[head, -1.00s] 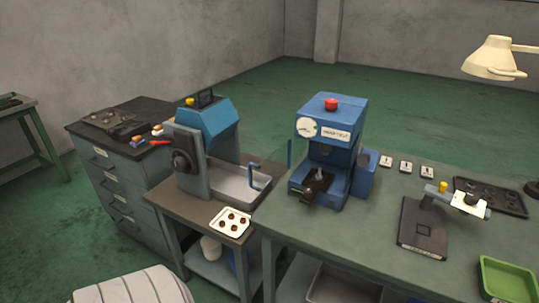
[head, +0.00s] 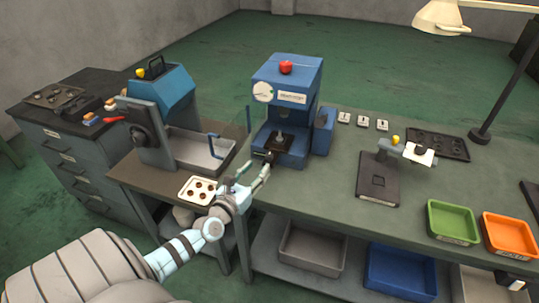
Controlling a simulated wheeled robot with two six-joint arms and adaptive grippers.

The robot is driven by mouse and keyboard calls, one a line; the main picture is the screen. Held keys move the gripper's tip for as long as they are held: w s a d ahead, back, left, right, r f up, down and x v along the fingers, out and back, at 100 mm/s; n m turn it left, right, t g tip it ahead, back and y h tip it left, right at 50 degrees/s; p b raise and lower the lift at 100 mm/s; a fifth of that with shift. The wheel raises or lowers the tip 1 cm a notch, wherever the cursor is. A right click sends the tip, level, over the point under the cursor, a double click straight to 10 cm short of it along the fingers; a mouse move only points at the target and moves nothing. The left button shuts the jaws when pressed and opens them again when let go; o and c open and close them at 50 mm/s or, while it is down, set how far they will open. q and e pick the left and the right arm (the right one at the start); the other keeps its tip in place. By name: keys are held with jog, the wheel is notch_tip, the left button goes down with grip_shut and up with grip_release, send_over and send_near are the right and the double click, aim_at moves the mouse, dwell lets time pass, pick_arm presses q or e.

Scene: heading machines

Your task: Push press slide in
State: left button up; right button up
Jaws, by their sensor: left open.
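The blue press (head: 287,100) with a red button on top stands on the green-grey bench. Its dark slide (head: 279,145) sits low in the press opening and sticks out at the front, with a small light part standing on it. My left gripper (head: 253,171) is open and empty, just in front of the slide's front end at the bench's left edge. I cannot tell whether a finger touches the slide. My left arm reaches up from the lower left. My right gripper is out of view.
A dark stand (head: 378,180), a green bin (head: 453,221) and an orange bin (head: 510,235) are on the right. The bench front beside the press is clear.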

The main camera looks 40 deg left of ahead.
aim_at(267, 158)
pick_arm(q)
jog(key=w, duration=0.2)
jog(key=w+a+b, duration=0.1)
jog(key=w, duration=0.2)
jog(key=w+b, duration=0.1)
jog(key=w, duration=0.1)
jog(key=shift+w+a+f, duration=0.15)
jog(key=shift+w+f, duration=0.15)
jog(key=shift+w+a+r+b, duration=0.15)
jog(key=shift+w+b, duration=0.15)
jog(key=shift+w, duration=0.25)
jog(key=shift+c, duration=0.5)
grip_shut()
